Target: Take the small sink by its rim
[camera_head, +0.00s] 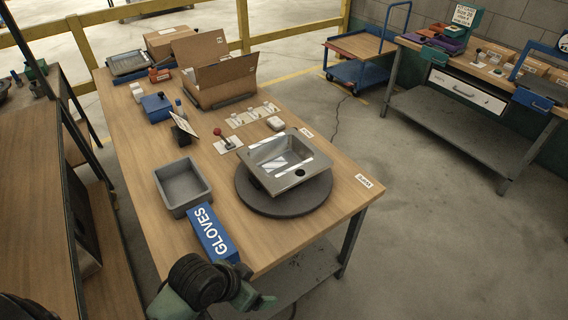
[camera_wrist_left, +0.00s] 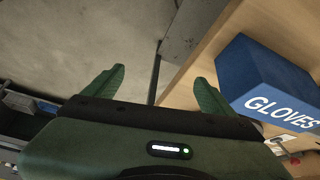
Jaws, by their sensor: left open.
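The small steel sink (camera_head: 298,179) sits on a dark round turntable (camera_head: 270,208) near the front right of the wooden workbench. Its open basin faces up, with a dark drain hole and bright reflections inside. My left gripper (camera_head: 262,300) is low in the head view, in front of the bench's near edge and well apart from the sink. In the left wrist view, its two green fingers (camera_wrist_left: 156,85) are spread with nothing between them. The sink does not show in that view. My right gripper is not in view.
A blue GLOVES box (camera_head: 212,234) stands at the bench's near edge, close to my left gripper; it also shows in the left wrist view (camera_wrist_left: 262,75). A grey open bin (camera_head: 183,207) is left of the turntable. A red-knobbed control (camera_head: 228,145) and cardboard boxes (camera_head: 225,82) stand behind.

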